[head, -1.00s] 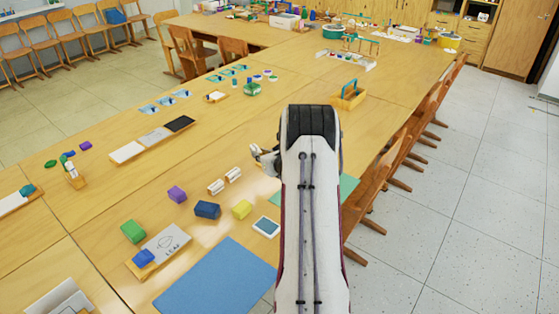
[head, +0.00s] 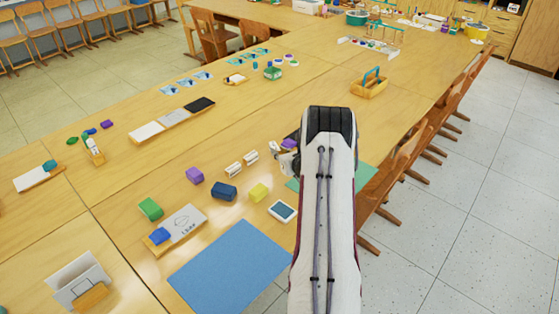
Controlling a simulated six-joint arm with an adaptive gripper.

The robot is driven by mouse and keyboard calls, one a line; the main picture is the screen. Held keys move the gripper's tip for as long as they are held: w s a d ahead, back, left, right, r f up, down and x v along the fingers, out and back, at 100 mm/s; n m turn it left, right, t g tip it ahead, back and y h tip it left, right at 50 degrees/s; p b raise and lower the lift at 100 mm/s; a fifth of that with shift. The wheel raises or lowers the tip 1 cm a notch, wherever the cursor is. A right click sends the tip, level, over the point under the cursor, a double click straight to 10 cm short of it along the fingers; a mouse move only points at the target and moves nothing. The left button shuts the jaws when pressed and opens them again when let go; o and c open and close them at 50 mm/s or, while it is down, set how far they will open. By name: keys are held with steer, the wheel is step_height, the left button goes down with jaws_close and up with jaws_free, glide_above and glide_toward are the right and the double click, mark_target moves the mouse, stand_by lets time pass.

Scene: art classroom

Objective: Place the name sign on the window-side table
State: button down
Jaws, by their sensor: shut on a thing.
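My gripper (head: 284,160) shows only in part, at the left edge of my forearm above the long wooden table (head: 255,105). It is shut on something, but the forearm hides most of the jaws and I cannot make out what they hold. A small purple patch (head: 291,144) shows beside the gripper; I cannot tell whether it is held or lies on the table. I cannot pick out the name sign for certain. A folded white card (head: 76,272) with a wooden piece before it stands at the lower left. Which table is the window-side one does not show.
A blue mat (head: 229,267), a leaf card (head: 183,226), coloured blocks, two small white-and-wood pieces (head: 234,170) and a white-framed tile (head: 283,211) lie left of my arm. Chairs (head: 398,160) line the right edge. Bare tabletop lies between the groups.

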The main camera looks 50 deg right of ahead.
steer(key=shift+f, duration=1.9)
steer(key=shift+f, duration=0.1)
steer(key=c, duration=1.9)
jaws_free()
steer(key=shift+v, duration=3.8)
